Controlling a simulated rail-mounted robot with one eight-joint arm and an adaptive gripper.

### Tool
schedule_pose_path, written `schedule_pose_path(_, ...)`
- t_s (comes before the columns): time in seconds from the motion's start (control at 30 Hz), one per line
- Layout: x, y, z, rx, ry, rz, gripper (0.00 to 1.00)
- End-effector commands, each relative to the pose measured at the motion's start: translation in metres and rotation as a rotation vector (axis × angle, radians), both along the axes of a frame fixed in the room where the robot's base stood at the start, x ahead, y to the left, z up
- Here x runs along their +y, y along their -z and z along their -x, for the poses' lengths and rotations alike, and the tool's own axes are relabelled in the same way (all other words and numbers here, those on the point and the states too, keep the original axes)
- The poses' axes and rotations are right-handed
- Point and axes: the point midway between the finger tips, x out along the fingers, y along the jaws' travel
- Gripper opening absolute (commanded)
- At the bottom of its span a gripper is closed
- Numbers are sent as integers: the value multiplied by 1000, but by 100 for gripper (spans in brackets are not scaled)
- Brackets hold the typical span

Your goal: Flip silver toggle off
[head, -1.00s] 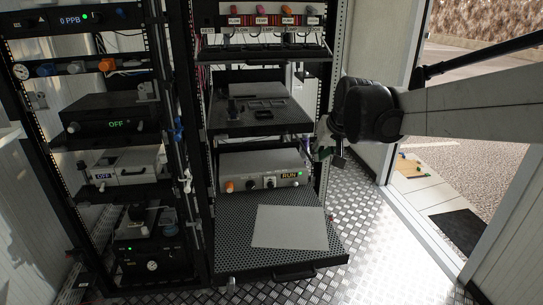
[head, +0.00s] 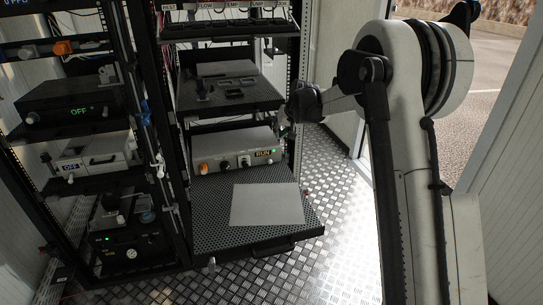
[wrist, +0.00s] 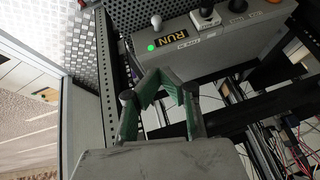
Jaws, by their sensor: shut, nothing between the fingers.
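The silver toggle (wrist: 156,20) stands out from the grey instrument's front panel (wrist: 208,38) in the wrist view, beside a lit green lamp (wrist: 151,47) and a yellow RUN label (wrist: 179,39). Its on or off position is hard to read. The instrument also shows in the head view (head: 225,148), where the toggle is too small to make out. My gripper (wrist: 160,82), with green-padded fingers, is shut and empty in the wrist view. It is apart from the panel, below the lamp in that picture. In the head view it is mostly hidden beside the rack's right post.
A perforated pull-out shelf (head: 205,222) with a white sheet (head: 267,204) juts out below the instrument. The rack's right post (head: 299,95) stands close to my gripper. A black shelf (head: 228,100) is above. Bare metal floor (head: 345,225) lies to the right.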

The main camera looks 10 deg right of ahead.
Motion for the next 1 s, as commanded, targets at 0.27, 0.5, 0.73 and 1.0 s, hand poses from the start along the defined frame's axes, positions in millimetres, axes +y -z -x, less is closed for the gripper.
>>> schedule_pose_path(0.27,0,0,0,0,0,0,0)
schedule_pose_path(0.5,4,17,-10,0,0,0,0)
schedule_pose_path(0.73,11,51,-31,0,-1,-1,0)
schedule_pose_path(1.0,18,91,-51,0,-1,-1,0)
